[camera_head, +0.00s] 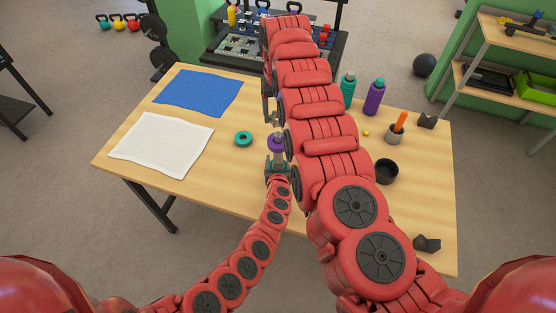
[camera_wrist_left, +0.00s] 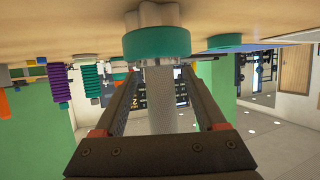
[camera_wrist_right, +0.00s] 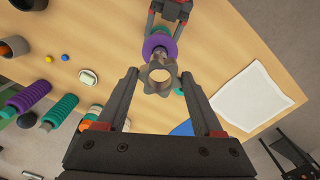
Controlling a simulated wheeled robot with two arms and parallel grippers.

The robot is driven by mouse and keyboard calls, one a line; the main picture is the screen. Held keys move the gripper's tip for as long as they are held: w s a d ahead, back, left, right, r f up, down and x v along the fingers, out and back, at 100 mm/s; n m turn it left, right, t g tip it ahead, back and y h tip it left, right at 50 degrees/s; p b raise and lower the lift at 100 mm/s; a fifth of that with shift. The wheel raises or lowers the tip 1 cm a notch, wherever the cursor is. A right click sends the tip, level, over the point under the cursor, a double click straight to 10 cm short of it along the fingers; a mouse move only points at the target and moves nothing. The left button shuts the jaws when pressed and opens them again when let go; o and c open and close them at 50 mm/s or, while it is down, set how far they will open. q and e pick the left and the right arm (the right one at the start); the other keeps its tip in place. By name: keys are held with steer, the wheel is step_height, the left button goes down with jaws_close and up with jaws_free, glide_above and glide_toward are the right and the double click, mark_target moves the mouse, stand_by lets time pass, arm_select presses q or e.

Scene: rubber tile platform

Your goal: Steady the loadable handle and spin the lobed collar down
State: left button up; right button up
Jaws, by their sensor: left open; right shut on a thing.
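The loadable handle (camera_wrist_left: 172,100) stands upright; its grey knurled bar is between my left gripper's fingers, which are open around it. The left wrist view is upside down and shows a teal plate (camera_wrist_left: 155,43) and a pale lobed end near the table. A purple plate (camera_head: 276,143) sits at the handle's top. Beyond it, the grey lobed collar (camera_wrist_right: 147,76) is between the fingertips of my right gripper (camera_wrist_right: 160,73), shut on it from above. In the head view my left gripper (camera_head: 277,166) is below the purple plate, and my right arm partly covers the handle's top.
A loose teal ring (camera_head: 243,138) lies left of the handle. A white towel (camera_head: 158,145) and a blue mat (camera_head: 198,92) lie further left. Bottles (camera_head: 374,98), a dark cup (camera_head: 386,171) and a small pot (camera_head: 395,134) stand to the right.

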arm_select(q)
steer(key=shift+c, duration=0.3)
jaws_close()
stand_by(1.1)
stand_by(0.4)
stand_by(1.0)
